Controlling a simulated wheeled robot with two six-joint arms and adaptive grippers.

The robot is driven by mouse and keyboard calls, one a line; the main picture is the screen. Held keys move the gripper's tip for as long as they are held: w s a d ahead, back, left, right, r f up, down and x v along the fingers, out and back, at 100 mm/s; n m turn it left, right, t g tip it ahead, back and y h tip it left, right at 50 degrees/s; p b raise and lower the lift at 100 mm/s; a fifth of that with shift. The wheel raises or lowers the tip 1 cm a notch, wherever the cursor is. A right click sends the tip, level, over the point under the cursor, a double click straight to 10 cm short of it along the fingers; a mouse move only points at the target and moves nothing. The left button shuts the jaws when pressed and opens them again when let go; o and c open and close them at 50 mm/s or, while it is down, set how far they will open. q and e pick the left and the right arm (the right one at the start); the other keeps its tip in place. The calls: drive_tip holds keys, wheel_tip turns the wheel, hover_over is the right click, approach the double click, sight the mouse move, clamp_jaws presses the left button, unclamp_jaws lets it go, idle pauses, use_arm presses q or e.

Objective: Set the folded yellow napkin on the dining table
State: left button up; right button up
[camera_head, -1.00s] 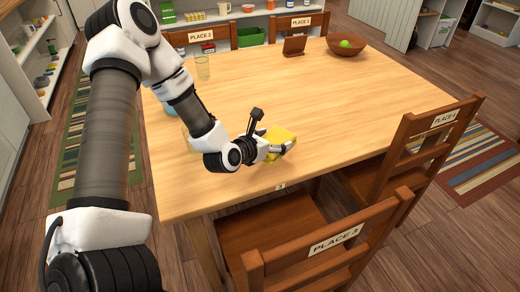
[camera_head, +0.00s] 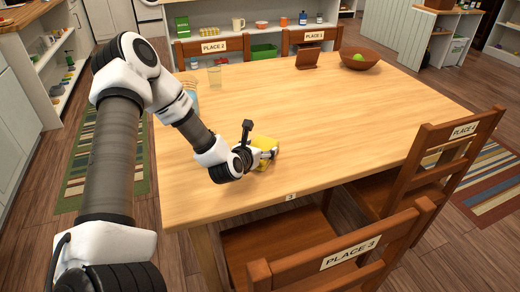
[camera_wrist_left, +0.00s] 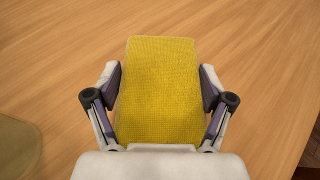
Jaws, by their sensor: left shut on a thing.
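The folded yellow napkin (camera_head: 264,143) is held by my left gripper (camera_head: 268,154) over the near part of the wooden dining table (camera_head: 330,110). In the left wrist view the napkin (camera_wrist_left: 160,90) fills the space between the two fingers of the gripper (camera_wrist_left: 160,92), which are shut on its sides. The table top (camera_wrist_left: 60,60) lies behind it. I cannot tell whether the napkin touches the table. My right gripper is not in view.
A wooden bowl (camera_head: 360,60) with a green fruit and a brown stand (camera_head: 310,59) are at the far edge. Chairs, such as the PLACE 3 chair (camera_head: 350,250), surround the table. The table's middle is clear.

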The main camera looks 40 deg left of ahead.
use_arm(q)
drive_tip(key=shift+f+b, duration=0.1)
drive_tip(key=shift+b, duration=0.2)
drive_tip(key=o, duration=1.6)
drive_tip(key=shift+r+p, duration=0.4)
drive_tip(key=shift+p, duration=0.1)
drive_tip(key=p+v, duration=0.3)
drive_tip(key=v, duration=0.8)
drive_tip(key=shift+p, duration=0.3)
drive_tip(key=shift+s+d+r, duration=0.1)
drive_tip(key=shift+s+d, duration=0.1)
drive_tip(key=shift+s, duration=0.25)
